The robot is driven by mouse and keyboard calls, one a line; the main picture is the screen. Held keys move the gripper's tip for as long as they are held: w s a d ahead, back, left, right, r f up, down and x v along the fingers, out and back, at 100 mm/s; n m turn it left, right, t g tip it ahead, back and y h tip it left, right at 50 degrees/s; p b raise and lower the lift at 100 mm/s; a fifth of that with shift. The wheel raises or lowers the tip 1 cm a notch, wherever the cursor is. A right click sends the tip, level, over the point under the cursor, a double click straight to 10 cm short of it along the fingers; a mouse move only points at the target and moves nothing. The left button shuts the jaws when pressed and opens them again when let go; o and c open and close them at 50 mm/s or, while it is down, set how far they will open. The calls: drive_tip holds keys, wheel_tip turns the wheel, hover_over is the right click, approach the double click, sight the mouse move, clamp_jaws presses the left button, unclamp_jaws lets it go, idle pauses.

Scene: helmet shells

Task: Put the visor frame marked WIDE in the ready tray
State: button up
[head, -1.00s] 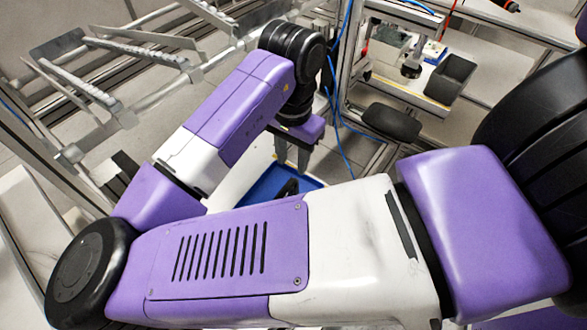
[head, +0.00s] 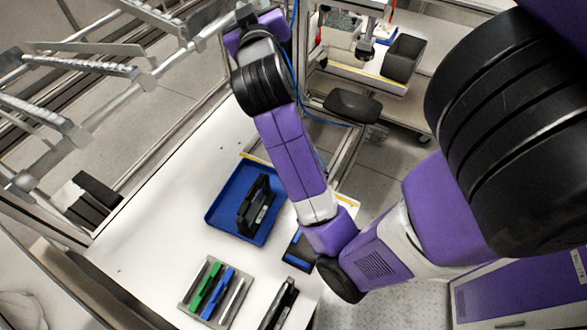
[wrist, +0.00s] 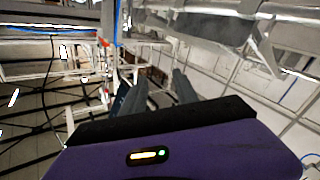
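A black visor frame (head: 254,208) with a small pale label stands in a blue tray (head: 217,213) on the white table. Another black visor frame (head: 283,298) lies near the table's front edge, partly cut off by the picture. The labels are too small to read, so I cannot tell which is marked WIDE. My gripper (wrist: 158,90) has its two grey fingers apart, with nothing between them in the wrist view. It is raised beyond the table, away from both frames; its fingers are not visible in the head view.
A grey holder (head: 190,296) with green, blue and pale strips lies at the table's front. A dark item with a blue stripe (head: 298,262) is partly hidden by my arm. The table's left side is clear. Metal rails (head: 90,70) run at the upper left.

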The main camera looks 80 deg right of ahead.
drive_tip(key=w+a+f+n+t+y, duration=0.5)
drive_tip(key=a+f+n+t, duration=0.3)
drive_tip(key=a, duration=0.3)
drive_tip(key=s+a+f+n+t+y, duration=0.25)
drive_tip(key=a+f+n+y, duration=0.35)
drive_tip(key=a, duration=0.4)
drive_tip(key=s+a+f+m+g+y, duration=0.1)
drive_tip(key=s+a+f+m+y, duration=0.1)
drive_tip(key=s+a, duration=0.7)
drive_tip(key=s+a+f+m+g+y, duration=0.1)
drive_tip(key=s+a+f+y, duration=0.3)
drive_tip(key=s+a, duration=0.5)
drive_tip(key=shift+s+a+f+m, duration=0.2)
drive_tip(key=shift+s+f+m, duration=0.2)
drive_tip(key=shift+f+m, duration=0.35)
